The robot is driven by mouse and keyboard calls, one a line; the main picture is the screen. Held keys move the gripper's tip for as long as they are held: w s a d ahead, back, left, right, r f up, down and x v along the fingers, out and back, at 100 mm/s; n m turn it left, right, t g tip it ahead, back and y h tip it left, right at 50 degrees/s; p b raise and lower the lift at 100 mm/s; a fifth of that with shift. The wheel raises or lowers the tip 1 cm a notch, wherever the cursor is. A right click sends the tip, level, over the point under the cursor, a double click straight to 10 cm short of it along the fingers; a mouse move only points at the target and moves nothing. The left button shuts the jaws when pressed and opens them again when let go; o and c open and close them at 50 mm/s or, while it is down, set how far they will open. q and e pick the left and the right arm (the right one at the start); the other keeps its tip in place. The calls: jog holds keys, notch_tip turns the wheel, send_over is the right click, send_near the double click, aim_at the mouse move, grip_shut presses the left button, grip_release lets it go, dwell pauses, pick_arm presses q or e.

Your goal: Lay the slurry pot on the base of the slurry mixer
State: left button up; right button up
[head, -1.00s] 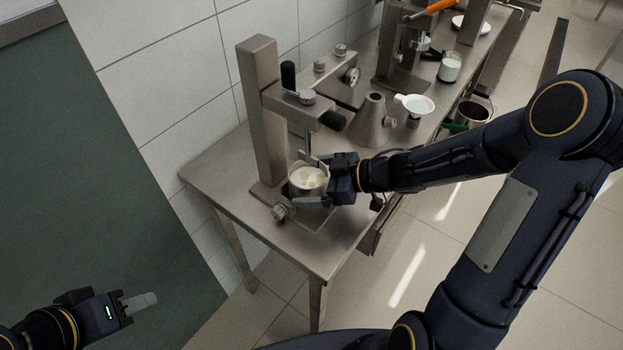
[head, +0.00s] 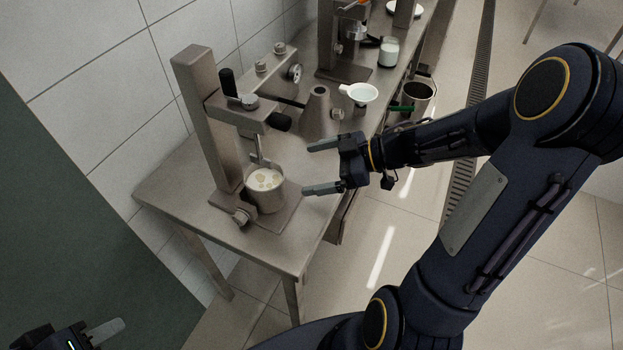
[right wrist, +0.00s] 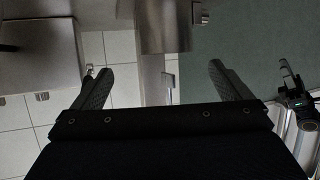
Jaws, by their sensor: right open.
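The slurry pot (head: 266,196), a metal cup with pale, lumpy slurry in it, stands upright on the base (head: 284,217) of the slurry mixer. The mixer (head: 202,110) has a steel column, and its stirrer shaft (head: 256,150) comes down by the pot's back rim. Whether it dips into the slurry I cannot tell. My right gripper (head: 312,167) is open and empty, to the right of the pot and apart from it. Its spread fingers show in the right wrist view (right wrist: 163,78). My left gripper (head: 110,332) is at the lower left, partly cut off, away from the table.
Behind the mixer on the steel table (head: 180,190) stand a metal cone (head: 318,115), a white funnel (head: 362,93), a dial gauge (head: 295,73) and a glass of white liquid (head: 388,52). A dark pot with a green handle (head: 417,95) is at the table's right side.

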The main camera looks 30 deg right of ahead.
jog(key=w+d+r+m+t+h, duration=0.2)
jog(key=w+d+r+t+h, duration=0.1)
jog(key=w+r+t, duration=0.1)
jog(key=s+d+r+m+t+h, duration=0.1)
jog(key=s+d+r+m+h, duration=0.4)
jog(key=m+h, duration=0.35)
jog(key=s+a+f+m+g+y, duration=0.1)
jog(key=s+a+f+g+y, duration=0.1)
jog(key=s+a, duration=0.3)
jog(key=s+a+f+m+g+y, duration=0.2)
jog(key=s+a, duration=0.4)
jog(key=s, duration=0.5)
jog(key=f+g, duration=0.1)
jog(key=g, duration=0.1)
jog(key=shift+f+g, duration=0.2)
jog(key=shift+g, duration=0.1)
jog(key=shift+s+d, duration=0.1)
